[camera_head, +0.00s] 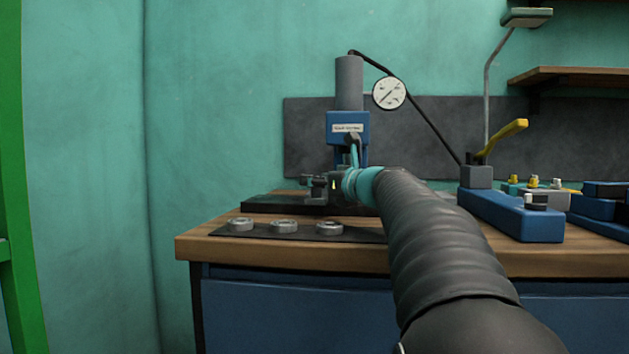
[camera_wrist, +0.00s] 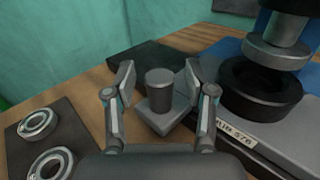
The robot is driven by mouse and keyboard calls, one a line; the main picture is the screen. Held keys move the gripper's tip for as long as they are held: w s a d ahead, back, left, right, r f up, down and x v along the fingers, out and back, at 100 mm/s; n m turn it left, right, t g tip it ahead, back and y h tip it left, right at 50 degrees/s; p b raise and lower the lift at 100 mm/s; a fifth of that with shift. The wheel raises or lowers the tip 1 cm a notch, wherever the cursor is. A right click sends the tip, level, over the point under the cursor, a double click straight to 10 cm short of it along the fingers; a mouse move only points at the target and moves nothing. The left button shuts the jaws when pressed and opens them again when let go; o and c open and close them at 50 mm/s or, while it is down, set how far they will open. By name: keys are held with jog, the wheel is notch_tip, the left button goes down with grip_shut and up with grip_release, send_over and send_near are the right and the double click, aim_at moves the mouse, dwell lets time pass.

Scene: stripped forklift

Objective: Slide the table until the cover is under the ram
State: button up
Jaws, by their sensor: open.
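My gripper (camera_wrist: 160,86) is open, with one finger on each side of a short grey post (camera_wrist: 159,92) on a square grey block (camera_wrist: 160,116). Both fingers look apart from the post. To the right, a grey disc (camera_wrist: 276,53) hangs below the press's ram (camera_wrist: 288,26). Under it is a thick black ring (camera_wrist: 260,98) on a grey plate with a number label (camera_wrist: 238,135). I cannot tell which part is the cover, or which is the sliding table. In the head view, the blue press (camera_head: 348,124) stands behind my arm, which hides its lower part.
Several grey rings lie on a dark mat (camera_head: 267,232) at the front left of the wooden bench (camera_head: 215,247). A dial gauge (camera_head: 389,93) hangs beside the press. A blue pump (camera_head: 512,214) with a yellow lever (camera_head: 503,138) stands to the right.

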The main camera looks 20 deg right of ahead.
jog(key=shift+w+a, duration=0.1)
jog(key=shift+w, duration=0.25)
jog(key=shift+c, duration=0.3)
grip_shut()
